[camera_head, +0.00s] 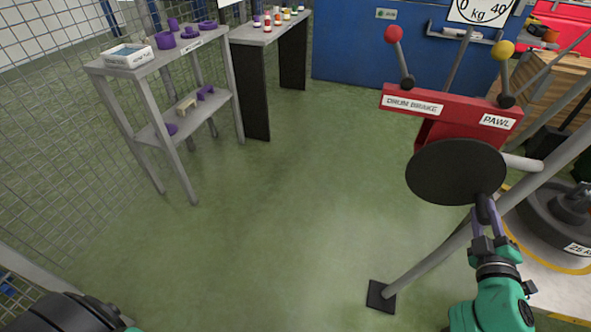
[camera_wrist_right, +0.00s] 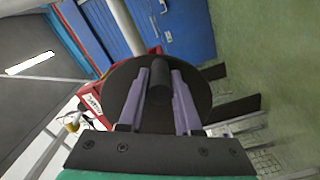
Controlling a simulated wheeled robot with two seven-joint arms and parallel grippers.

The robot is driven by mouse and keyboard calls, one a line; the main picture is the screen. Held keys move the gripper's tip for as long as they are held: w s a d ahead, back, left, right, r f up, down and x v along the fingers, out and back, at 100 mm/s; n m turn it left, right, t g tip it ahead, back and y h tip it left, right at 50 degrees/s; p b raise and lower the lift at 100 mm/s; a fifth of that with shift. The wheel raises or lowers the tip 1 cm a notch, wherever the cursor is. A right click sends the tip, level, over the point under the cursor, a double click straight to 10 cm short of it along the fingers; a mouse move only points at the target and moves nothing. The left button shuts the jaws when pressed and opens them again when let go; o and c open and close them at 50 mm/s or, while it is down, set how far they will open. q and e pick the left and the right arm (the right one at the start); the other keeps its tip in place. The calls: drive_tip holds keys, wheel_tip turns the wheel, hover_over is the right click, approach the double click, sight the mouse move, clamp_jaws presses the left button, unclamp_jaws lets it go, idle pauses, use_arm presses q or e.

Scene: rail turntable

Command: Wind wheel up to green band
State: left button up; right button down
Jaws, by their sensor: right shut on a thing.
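A black crank disc (camera_head: 450,172) is mounted on the front of a red winch housing (camera_head: 440,104) labelled "DRUM BRAKE" and "PAWL". My right gripper (camera_head: 486,208) is shut on the disc's dark handle, near the lower right of the disc. In the right wrist view the handle (camera_wrist_right: 159,74) lies between the purple fingers (camera_wrist_right: 158,98), with the disc behind. A red-knobbed lever (camera_head: 394,36) and a yellow-knobbed lever (camera_head: 505,50) stand on the housing. A dark weight wheel (camera_head: 550,215) sits at the right edge. No green band shows clearly. My left gripper is out of view.
A grey slanted post (camera_head: 440,258) with a dark foot plate stands beside my right arm. A white "0 40 kg" dial (camera_head: 480,12) is cut off at the top. A grey shelf (camera_head: 150,66) with purple items stands at the left. The middle floor is clear.

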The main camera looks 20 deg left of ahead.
drive_tip(key=shift+a+f, duration=0.1)
drive_tip(key=shift+f, duration=0.3)
drive_tip(key=f+m, duration=0.1)
drive_tip(key=a+f+m, duration=0.1)
drive_tip(key=m, duration=0.1)
drive_tip(key=shift+s+a+b, duration=0.1)
drive_tip(key=shift+a+b, duration=0.15)
drive_tip(key=shift+b, duration=0.1)
drive_tip(key=shift+f+m, duration=0.1)
drive_tip(key=shift+m, duration=0.2)
drive_tip(key=shift+a+f+m, duration=0.4)
drive_tip(key=shift+a+m, duration=0.2)
drive_tip(key=shift+m, duration=0.3)
drive_tip(key=shift+a+f+m, duration=0.4)
drive_tip(key=shift+a+m, duration=0.15)
drive_tip(key=shift+m, duration=0.35)
drive_tip(key=shift+c, duration=2)
unclamp_jaws()
drive_tip(key=shift+r, duration=0.2)
